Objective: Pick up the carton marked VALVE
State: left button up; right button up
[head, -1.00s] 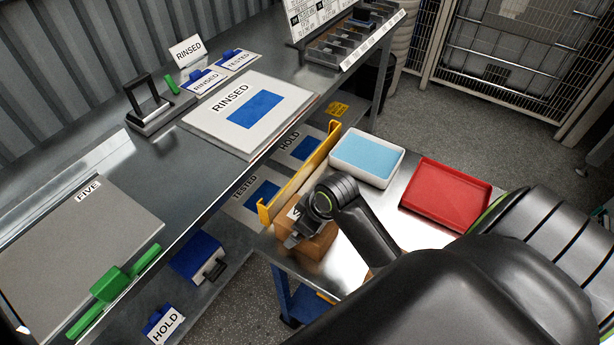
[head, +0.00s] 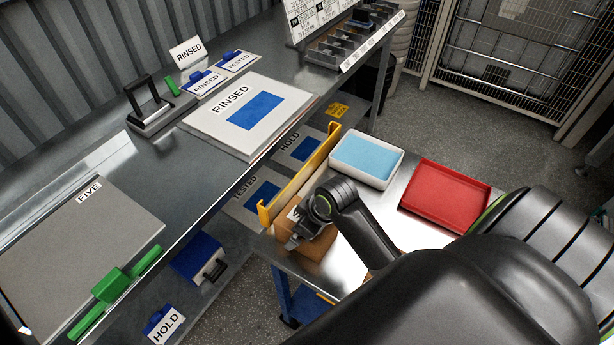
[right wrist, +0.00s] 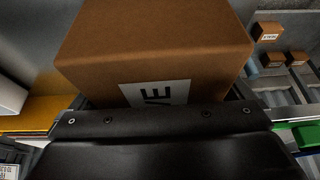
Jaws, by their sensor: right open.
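A brown carton (head: 313,245) sits on the shiny steel cart top at its left end, by the yellow rail. Its white label is partly covered by my gripper; a "V" shows in the head view. In the right wrist view the carton (right wrist: 155,45) fills the upper middle, and "VE" shows on its label, the rest hidden. My right gripper (head: 293,243) is open, over and against the near part of the carton; whether its fingers touch it is hidden. My left gripper is out of view.
A white tray with a blue inside (head: 398,178) and a red tray (head: 446,196) stand on the cart. The yellow rail (head: 300,178) lies between cart and bench. The bench holds a RINSED board (head: 200,120) and a grey FIVE panel (head: 80,235).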

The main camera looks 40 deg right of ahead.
jog(key=c, duration=1.1)
